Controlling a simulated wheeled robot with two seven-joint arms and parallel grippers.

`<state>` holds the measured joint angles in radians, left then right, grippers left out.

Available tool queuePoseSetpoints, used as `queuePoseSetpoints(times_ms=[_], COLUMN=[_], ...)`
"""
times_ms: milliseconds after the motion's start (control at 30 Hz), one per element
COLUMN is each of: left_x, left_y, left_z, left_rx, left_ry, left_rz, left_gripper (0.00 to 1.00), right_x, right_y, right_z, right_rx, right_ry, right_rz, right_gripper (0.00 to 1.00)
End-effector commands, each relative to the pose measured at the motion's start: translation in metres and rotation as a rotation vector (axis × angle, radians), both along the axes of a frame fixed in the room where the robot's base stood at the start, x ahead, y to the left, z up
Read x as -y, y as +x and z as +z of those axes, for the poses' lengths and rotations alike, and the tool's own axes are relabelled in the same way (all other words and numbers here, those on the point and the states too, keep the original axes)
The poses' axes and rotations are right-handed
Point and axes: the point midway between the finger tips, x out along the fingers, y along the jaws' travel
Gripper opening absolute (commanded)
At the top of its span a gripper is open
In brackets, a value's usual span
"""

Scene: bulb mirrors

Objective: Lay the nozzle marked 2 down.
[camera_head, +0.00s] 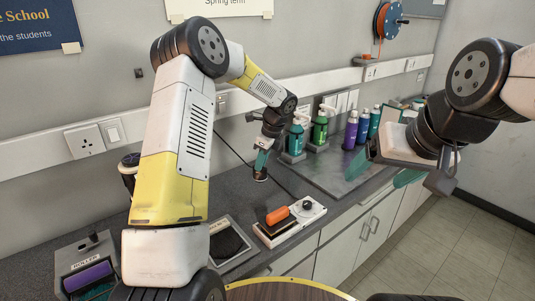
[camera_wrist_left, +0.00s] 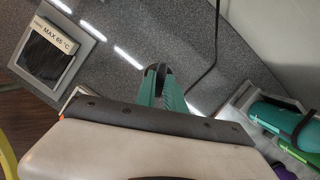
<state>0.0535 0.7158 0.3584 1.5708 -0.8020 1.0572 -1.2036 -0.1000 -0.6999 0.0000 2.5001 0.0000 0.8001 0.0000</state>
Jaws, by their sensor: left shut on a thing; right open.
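My left gripper (camera_head: 263,162) has its teal fingers pointing down over the grey worktop, shut on a small dark nozzle (camera_head: 261,175). The nozzle is just below the fingertips, close above or touching the worktop; I cannot tell which. In the left wrist view the dark nozzle (camera_wrist_left: 157,70) shows between the teal fingers (camera_wrist_left: 165,94). No number on it can be read. My right gripper (camera_head: 388,166) is open and empty, out at the right in front of the counter.
A white unit with an orange part (camera_head: 277,215) and a framed black pad (camera_head: 227,243) sit nearer. A roller tray (camera_head: 87,275) is at front left. A cable crosses the worktop.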

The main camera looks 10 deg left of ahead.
Motion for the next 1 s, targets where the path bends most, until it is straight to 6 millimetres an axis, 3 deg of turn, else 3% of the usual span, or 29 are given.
queuePoseSetpoints(times_ms=[300, 500, 1000], left_x=[0.000, 0.000, 0.000], left_y=[-0.001, 0.000, 0.000], left_z=[-0.038, -0.052, -0.056], left_rx=[-0.003, -0.001, 0.000], left_ry=[0.001, 0.000, 0.000], left_rz=[0.000, 0.000, 0.000], left_gripper=[0.00, 0.00, 0.00], right_x=[0.000, 0.000, 0.000], right_y=[0.000, 0.000, 0.000], right_z=[0.000, 0.000, 0.000], right_rx=[0.000, 0.000, 0.000], right_ry=[0.000, 0.000, 0.000], right_rz=[0.000, 0.000, 0.000], right_gripper=[0.80, 0.80, 0.80])
